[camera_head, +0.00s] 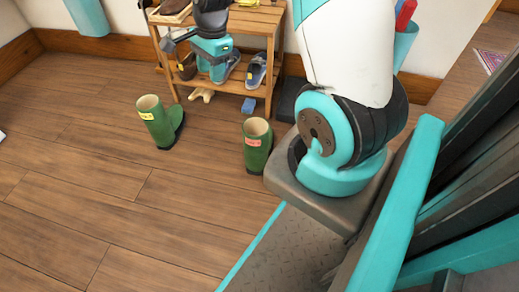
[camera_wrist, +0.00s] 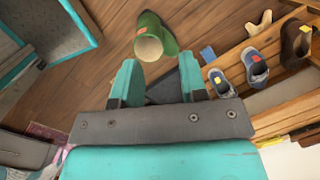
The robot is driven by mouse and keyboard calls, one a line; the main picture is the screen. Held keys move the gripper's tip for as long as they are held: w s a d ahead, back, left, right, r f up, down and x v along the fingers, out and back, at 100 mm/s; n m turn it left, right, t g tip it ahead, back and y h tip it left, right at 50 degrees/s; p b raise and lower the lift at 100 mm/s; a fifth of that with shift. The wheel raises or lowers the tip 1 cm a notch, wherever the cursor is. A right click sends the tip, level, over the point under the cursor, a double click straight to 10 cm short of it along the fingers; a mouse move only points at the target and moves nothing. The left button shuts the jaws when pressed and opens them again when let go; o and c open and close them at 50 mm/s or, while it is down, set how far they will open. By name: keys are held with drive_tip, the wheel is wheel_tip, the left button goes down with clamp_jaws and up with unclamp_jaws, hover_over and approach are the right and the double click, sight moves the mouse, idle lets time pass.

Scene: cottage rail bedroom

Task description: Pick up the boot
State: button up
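Two green boots stand upright on the wooden floor in the head view. The left boot (camera_head: 160,124) has a yellow label and its toe points right. The right boot (camera_head: 257,146) has a red label and stands close to my base. In the head view my wrist is in front of the shelf, above the floor, away from both boots.
A wooden shoe rack (camera_head: 233,84) stands against the wall with several shoes on it, including a blue shoe (camera_head: 256,71). A blue block (camera_head: 249,105) and a pale wooden item (camera_head: 202,95) lie on the floor before it.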

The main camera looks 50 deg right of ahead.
drive_tip(key=s+d+f+m+g+h+b, duration=0.1)
drive_tip(key=s+d+f+m, duration=0.3)
drive_tip(key=d+f+m, duration=0.85)
drive_tip(key=b, duration=0.7)
hover_over(259, 123)
drive_tip(key=shift+n, duration=0.35)
wheel_tip(259, 123, down, 12)
drive_tip(key=shift+s+d+f, duration=0.1)
wheel_tip(259, 123, down, 6)
drive_tip(key=b, duration=0.5)
drive_tip(key=shift+f, duration=0.1)
drive_tip(key=shift+c, duration=0.2)
clamp_jaws()
